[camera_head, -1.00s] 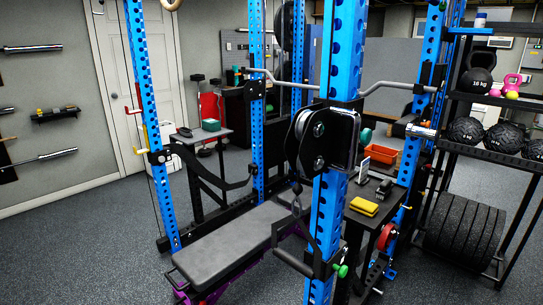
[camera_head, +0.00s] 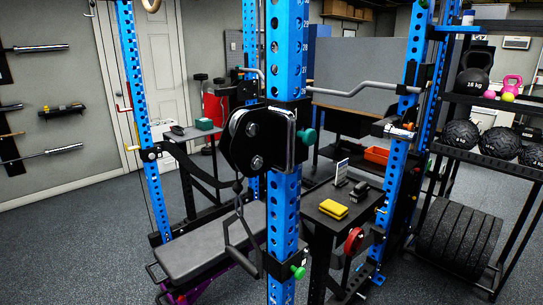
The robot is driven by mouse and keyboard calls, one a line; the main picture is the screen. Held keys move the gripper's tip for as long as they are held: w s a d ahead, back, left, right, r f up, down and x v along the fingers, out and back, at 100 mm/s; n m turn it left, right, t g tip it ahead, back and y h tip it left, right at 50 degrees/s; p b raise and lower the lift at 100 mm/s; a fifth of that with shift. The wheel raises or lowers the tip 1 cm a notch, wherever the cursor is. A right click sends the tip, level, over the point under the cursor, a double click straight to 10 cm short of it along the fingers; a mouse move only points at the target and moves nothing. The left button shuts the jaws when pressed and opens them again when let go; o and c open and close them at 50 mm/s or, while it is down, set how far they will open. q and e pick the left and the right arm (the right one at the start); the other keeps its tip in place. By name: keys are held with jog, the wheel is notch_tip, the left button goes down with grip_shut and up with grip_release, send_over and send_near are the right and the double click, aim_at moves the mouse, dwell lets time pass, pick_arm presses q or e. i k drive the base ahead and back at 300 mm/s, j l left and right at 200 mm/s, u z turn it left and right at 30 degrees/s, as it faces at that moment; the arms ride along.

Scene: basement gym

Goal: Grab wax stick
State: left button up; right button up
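I cannot make out a wax stick for certain in the head view. A small dark table (camera_head: 318,194) stands behind the blue rack's front post. On it lie a yellow block-like item (camera_head: 333,209), a dark item (camera_head: 360,190) and a small upright white-faced item (camera_head: 341,172). An orange open bin (camera_head: 377,155) sits farther back. Neither of my grippers is in view.
A blue power rack (camera_head: 285,205) with a black pulley stands directly in front. A black bench (camera_head: 212,243) lies inside it at left. A rack with kettlebells, balls and plates (camera_head: 482,165) stands at right. Dark floor is open at far left.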

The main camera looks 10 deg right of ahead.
aim_at(468, 15)
jog(key=l+u, duration=0.1)
jog(key=l, duration=1.25)
jog(key=i+l, duration=0.15)
jog(key=l, duration=0.3)
jog(key=i+l, duration=0.1)
jog(key=l, duration=0.3)
jog(key=i+l+u, duration=0.1)
jog(key=l, duration=0.35)
jog(key=i+l, duration=0.15)
jog(key=l, duration=0.3)
jog(key=i+l+u, duration=0.1)
jog(key=l, duration=0.3)
